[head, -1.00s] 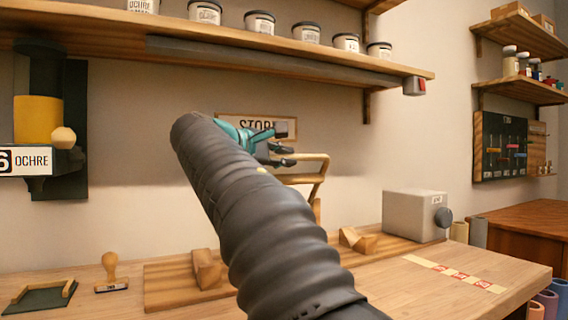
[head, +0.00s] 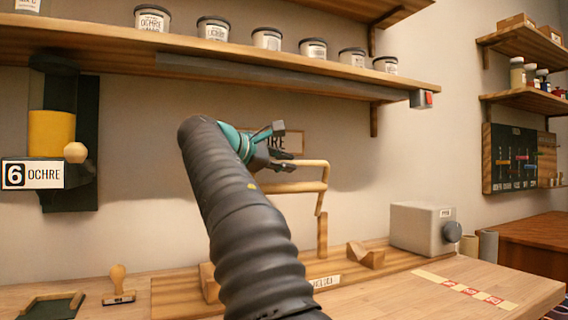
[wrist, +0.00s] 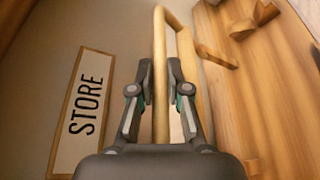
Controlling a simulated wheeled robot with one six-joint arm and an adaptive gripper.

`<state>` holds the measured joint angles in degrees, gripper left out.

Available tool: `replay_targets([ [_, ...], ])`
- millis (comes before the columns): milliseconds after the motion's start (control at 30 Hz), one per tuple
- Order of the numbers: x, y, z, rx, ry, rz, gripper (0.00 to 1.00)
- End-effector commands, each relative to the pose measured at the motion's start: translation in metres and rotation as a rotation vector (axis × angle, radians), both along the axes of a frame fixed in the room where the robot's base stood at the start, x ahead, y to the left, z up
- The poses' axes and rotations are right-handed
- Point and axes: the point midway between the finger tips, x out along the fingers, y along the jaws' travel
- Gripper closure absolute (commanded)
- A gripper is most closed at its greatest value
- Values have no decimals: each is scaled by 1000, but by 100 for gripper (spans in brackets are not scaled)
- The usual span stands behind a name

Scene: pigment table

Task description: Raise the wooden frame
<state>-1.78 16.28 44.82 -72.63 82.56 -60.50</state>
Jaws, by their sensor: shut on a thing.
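The wooden frame (head: 320,187) is a light wood bar bent into a frame, raised in front of the wall above the bench. Its lower part runs down to an upright post (head: 322,236) on the bench board. In the wrist view its bar (wrist: 161,85) passes between my two fingers. My gripper (head: 284,165) is at the frame's upper left end. In the wrist view my gripper (wrist: 161,92) is shut on the bar, with a finger on each side. My dark ribbed arm hides part of the frame's left side.
A shelf (head: 200,62) with several labelled pots hangs above my arm. A STORE sign (wrist: 82,115) is on the wall behind. A grey box (head: 418,228) stands right on the bench. A stamp (head: 119,285) and wooden blocks (head: 365,256) are on the bench.

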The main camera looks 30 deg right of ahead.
Motion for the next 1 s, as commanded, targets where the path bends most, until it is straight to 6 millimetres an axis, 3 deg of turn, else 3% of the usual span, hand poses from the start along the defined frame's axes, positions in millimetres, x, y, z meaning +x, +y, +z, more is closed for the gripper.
replay_targets([
  [133,0,0,1,-1,-1,0,100],
  [167,0,0,1,-1,-1,0,82],
  [267,0,0,1,-1,-1,0,59],
  [667,-1,6,1,-1,-1,3,59],
  [1000,-18,62,13,0,-3,4,59],
])
